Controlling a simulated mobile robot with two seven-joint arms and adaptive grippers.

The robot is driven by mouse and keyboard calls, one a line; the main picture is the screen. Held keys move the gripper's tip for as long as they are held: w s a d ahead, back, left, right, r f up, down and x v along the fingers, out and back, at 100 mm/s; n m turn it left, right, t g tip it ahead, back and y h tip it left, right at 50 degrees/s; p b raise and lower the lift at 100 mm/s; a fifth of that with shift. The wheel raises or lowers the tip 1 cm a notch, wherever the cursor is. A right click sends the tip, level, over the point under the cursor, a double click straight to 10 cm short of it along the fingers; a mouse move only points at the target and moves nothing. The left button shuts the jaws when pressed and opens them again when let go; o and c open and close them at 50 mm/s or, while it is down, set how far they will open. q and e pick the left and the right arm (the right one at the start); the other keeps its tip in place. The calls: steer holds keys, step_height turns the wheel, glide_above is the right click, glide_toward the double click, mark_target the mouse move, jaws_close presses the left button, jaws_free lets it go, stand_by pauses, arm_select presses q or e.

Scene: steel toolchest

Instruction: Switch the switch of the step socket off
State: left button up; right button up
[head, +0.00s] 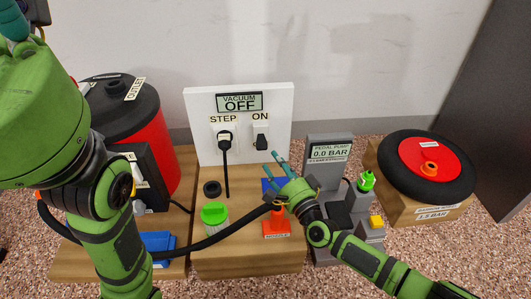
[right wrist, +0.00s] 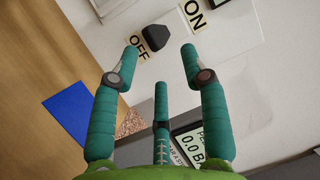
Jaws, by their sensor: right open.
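A white panel (head: 203,104) stands upright on the bench. It carries a STEP socket with a black plug (head: 225,138) and cable, and a black switch (head: 261,140) under the word ON. In the right wrist view the switch (right wrist: 154,39) sits between the OFF and ON labels; I cannot tell its setting. My right gripper (head: 273,162) is open and empty, just below and in front of the switch. Its fingers (right wrist: 161,60) point toward the switch, apparently without touching it. Teal parts of my left gripper (head: 15,20) show at the upper left edge; its jaws are cut off.
The display (head: 239,103) reads VACUUM OFF. A red and black vacuum (head: 165,140) stands left, with a black hose (head: 215,239) crossing the front. A green-lidded jar (head: 214,214), an orange nozzle (head: 277,222), a grey pedal pump (head: 325,170) and a wheel (head: 400,170) stand around.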

mark_target(262, 143)
steer(key=b+x, duration=0.2)
steer(key=x, duration=0.4)
steer(key=shift+f, duration=0.15)
steer(key=shift+w+a+b, duration=0.2)
steer(key=shift+w+b, duration=0.1)
steer(key=shift+w, duration=0.15)
steer(key=c, duration=0.7)
steer(key=o, duration=0.7)
steer(key=shift+d+r, duration=0.1)
steer(key=shift+r, duration=0.15)
steer(key=shift+s, duration=0.1)
